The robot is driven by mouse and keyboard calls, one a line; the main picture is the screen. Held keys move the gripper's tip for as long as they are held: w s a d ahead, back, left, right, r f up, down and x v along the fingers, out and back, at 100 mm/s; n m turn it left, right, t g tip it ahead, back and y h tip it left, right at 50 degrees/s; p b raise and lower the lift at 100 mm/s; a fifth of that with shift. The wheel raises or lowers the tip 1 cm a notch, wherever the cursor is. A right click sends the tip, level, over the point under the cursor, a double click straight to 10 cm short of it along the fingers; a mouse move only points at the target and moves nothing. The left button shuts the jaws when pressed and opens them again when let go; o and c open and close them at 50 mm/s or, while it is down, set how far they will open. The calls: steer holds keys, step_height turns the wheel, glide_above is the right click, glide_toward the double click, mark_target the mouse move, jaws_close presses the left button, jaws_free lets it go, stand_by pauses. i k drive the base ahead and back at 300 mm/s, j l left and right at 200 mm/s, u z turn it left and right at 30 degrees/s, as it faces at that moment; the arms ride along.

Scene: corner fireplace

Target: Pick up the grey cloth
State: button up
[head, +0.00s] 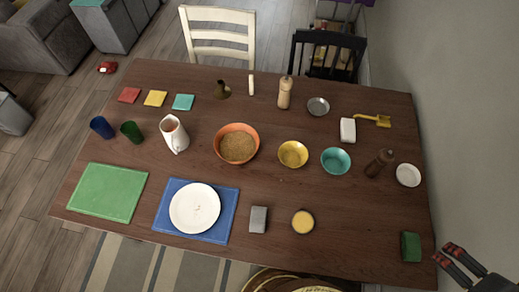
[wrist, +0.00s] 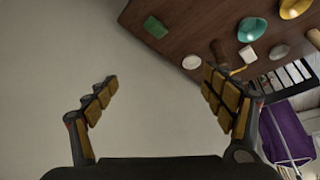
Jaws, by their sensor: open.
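The grey cloth (head: 258,219) is a small folded rectangle lying flat on the dark wooden table (head: 330,225), near its front edge. It lies between the blue placemat and a small yellow-filled bowl. The wrist view does not show it. My gripper (head: 455,263) is at the lower right in the head view, beyond the table's right edge and far from the cloth. In the wrist view its two fingers (wrist: 160,84) are spread wide with nothing between them.
A white plate (head: 194,208) sits on the blue placemat (head: 229,216). The yellow-filled bowl (head: 302,222) stands right of the cloth. Bowls, a jug (head: 174,134) and a pepper mill (head: 379,164) stand farther back.

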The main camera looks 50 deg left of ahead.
mark_target(258, 219)
steer(key=u, duration=2.45)
